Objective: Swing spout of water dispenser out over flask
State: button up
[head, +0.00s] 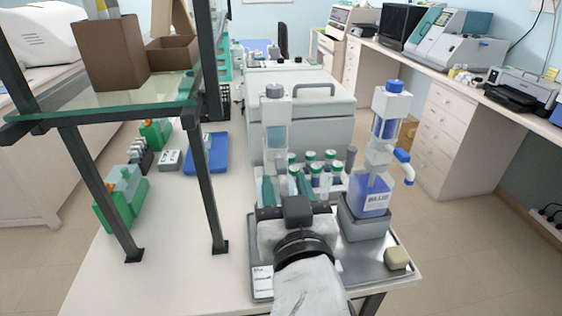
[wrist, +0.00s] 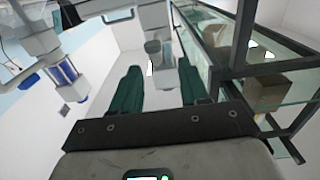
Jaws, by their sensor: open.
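The water dispenser (head: 276,118) is most likely the clear, grey-capped one standing upright behind my gripper; its lower part is hidden by the gripper, and I cannot make out its spout. My gripper (head: 285,185) is in front of it, with its two green fingers apart and nothing seen held. In the wrist view the open fingers (wrist: 160,80) show with a small grey part (wrist: 153,48) beyond, between them; I cannot tell which part it is. I cannot make out the flask.
A blue-capped dispenser (head: 372,200) marked BLUE stands close on the right, its blue spout (head: 404,166) sticking out rightward. Several green-capped bottles (head: 326,172) stand behind my gripper. A shelf post (head: 208,190) rises on the left. A beige block (head: 397,258) lies at the tray's right corner.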

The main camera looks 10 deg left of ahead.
aim_at(282, 172)
jog(key=x, duration=0.6)
jog(key=shift+w+f+p, duration=0.1)
jog(key=shift+p, duration=0.25)
jog(key=shift+d, duration=0.1)
grip_shut()
